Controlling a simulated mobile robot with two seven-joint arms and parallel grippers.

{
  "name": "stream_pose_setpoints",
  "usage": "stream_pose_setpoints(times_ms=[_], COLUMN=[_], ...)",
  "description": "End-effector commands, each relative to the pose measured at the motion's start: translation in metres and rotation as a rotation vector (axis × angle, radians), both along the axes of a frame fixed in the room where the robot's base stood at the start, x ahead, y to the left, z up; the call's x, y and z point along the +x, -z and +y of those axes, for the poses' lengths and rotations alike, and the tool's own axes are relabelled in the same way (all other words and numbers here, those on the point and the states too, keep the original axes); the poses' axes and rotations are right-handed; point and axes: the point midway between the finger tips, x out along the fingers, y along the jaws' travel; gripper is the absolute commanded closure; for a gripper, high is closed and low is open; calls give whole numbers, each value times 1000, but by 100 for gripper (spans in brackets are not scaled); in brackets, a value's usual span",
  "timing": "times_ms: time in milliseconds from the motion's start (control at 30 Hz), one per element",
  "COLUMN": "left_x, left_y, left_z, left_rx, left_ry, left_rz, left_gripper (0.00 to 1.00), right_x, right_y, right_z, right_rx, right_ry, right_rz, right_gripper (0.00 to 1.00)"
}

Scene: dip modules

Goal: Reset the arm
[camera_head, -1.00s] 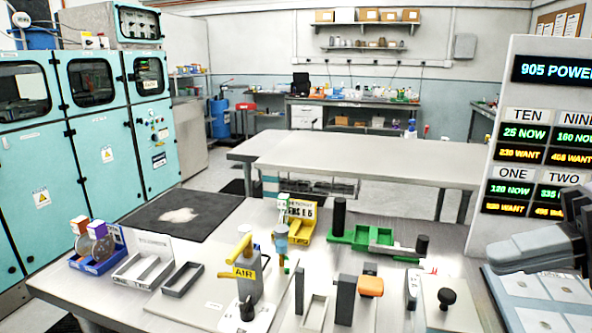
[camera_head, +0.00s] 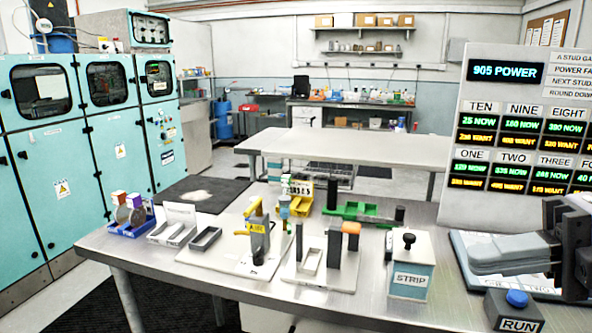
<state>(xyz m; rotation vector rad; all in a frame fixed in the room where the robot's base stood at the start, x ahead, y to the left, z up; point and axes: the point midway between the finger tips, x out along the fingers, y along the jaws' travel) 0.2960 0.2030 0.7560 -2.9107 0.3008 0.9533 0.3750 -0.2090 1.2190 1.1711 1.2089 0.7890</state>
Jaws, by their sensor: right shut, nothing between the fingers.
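My right gripper (camera_head: 503,252) is at the right edge of the head view, above the right end of the workbench (camera_head: 340,287). Its light grey fingers are together and empty, pointing left. It hangs over a grey board, left of its dark body, below the lit display panel (camera_head: 545,140). It holds nothing and looks clear of the bench fixtures. My left gripper is not in view.
Yellow AIR fixture (camera_head: 257,228), green holder (camera_head: 360,212) and blue tray (camera_head: 128,228) stand farther left.

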Motion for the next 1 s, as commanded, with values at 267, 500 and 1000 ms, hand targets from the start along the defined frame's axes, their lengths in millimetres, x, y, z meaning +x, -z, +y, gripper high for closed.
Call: stream_pose_setpoints(times_ms=[267,500,1000], left_x=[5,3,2], left_y=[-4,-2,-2], left_z=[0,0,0], left_rx=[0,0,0], left_ry=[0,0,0], left_rz=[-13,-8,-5], left_gripper=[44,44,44], right_x=[33,72,-23], right_y=[31,110,411], right_z=[27,13,-6], right_rx=[503,896,974], right_ry=[82,432,1425], right_rz=[138,364,1105], right_gripper=[100,100,100])
